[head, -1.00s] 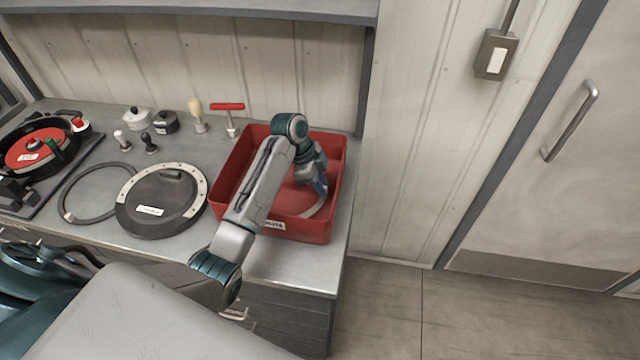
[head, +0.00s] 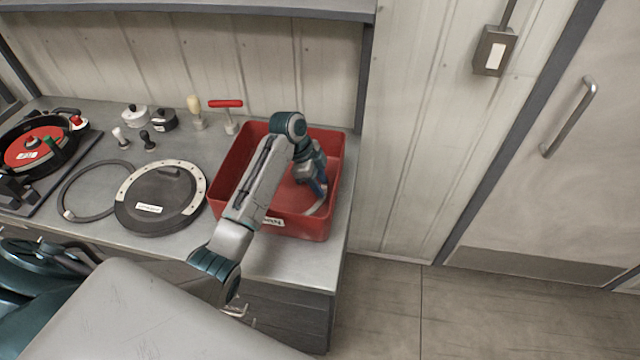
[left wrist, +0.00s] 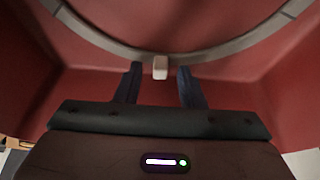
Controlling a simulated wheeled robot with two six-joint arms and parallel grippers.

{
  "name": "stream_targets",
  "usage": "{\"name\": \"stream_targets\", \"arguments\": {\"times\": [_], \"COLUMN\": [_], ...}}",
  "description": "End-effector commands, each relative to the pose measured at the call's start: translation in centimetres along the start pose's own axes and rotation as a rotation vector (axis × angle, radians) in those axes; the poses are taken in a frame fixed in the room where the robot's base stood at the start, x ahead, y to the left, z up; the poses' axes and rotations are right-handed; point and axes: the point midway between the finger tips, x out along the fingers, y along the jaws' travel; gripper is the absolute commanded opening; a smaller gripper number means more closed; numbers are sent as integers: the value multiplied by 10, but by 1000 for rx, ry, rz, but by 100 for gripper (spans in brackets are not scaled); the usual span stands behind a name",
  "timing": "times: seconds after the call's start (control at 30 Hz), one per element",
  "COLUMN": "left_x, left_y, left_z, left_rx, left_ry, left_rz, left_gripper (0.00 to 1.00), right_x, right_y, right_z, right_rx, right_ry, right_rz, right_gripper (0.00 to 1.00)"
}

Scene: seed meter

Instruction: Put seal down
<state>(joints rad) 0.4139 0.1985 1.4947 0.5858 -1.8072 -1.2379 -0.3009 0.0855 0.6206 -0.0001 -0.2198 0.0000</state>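The grey ring-shaped seal (left wrist: 210,53) lies in the red bin (head: 225,172), its white tab (left wrist: 160,67) facing the gripper in the left wrist view. Part of the seal (head: 318,208) shows in the head view; my arm covers the rest. My left gripper (left wrist: 160,86) is inside the bin, its two dark fingers apart with the tab just beyond and between the tips. In the head view its fingers (head: 321,188) point down beside the ring. I cannot tell whether they touch it. My right gripper is not in view.
Another grey ring (head: 64,189) lies on the counter beside a dark round lid (head: 155,205) with a pale studded rim. Small knobs, a brush (head: 195,112) and a red T-handle (head: 227,104) stand behind. The bin walls surround my left gripper.

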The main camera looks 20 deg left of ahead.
Motion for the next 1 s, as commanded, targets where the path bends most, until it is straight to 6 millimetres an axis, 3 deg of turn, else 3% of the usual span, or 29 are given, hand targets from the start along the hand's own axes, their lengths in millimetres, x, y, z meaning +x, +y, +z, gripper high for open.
{"name": "stream_targets", "arguments": {"times": [0.3, 0.43, 0.5, 1.0], "left_x": [-62, -93, -105, -114], "left_y": [-2, -1, 0, 0], "left_z": [3, 1, -1, 0], "left_rx": [3, 1, -1, 0], "left_ry": [-3, -3, -3, -1], "left_rz": [-7, -3, -1, 0], "left_gripper": [36, 36, 36, 36], "right_x": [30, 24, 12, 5], "right_y": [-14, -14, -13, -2], "right_z": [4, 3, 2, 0], "right_rx": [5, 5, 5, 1], "right_ry": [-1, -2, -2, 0], "right_rz": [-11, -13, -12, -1], "right_gripper": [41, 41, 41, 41]}}
